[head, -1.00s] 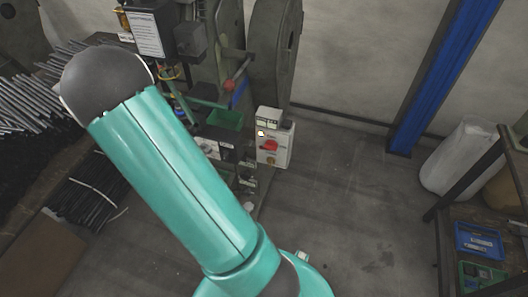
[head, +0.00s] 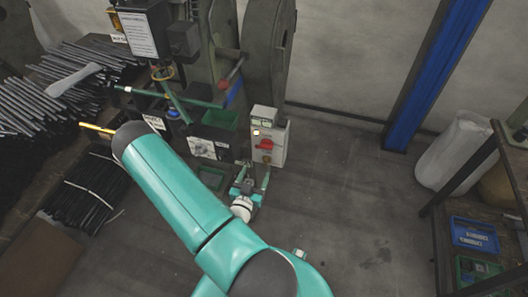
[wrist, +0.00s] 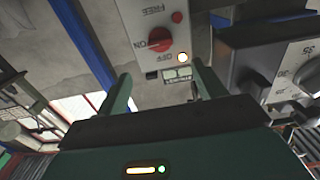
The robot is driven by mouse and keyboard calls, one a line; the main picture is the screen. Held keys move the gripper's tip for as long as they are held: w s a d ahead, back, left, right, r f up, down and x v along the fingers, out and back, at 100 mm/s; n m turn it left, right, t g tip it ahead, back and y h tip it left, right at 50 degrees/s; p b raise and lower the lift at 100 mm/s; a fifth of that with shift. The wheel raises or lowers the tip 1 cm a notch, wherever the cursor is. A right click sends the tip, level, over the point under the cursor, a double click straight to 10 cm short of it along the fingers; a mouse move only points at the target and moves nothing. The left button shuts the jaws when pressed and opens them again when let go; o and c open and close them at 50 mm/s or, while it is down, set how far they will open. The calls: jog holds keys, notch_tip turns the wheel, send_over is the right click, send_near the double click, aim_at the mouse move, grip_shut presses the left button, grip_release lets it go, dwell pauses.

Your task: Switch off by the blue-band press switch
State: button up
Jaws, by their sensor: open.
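The switch box (head: 268,150) is pale grey with a red rotary knob (head: 265,144) and a small lit lamp (head: 256,132). It stands beside the green press (head: 268,50), which has a blue band (head: 236,94) near its lever. In the wrist view the box (wrist: 140,15) is upside down, with the red knob (wrist: 160,39), ON and OFF marks and the lit lamp (wrist: 183,57). I cannot tell the knob's setting. My gripper (head: 254,176) is open and empty, below and in front of the box. Its fingers (wrist: 165,84) point at the box, apart from the knob.
A dark dial box (wrist: 290,75) is close on the right in the wrist view. A blue post (head: 430,85) and a shelf (head: 475,200) stand right. The floor between is clear.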

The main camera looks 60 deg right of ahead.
aim_at(265, 149)
jog(key=d, duration=0.4)
jog(key=w+d, duration=0.1)
jog(key=d, duration=0.3)
jog(key=w+d, duration=0.1)
jog(key=d, duration=0.2)
jog(key=shift+d, duration=0.4)
jog(key=c, duration=1)
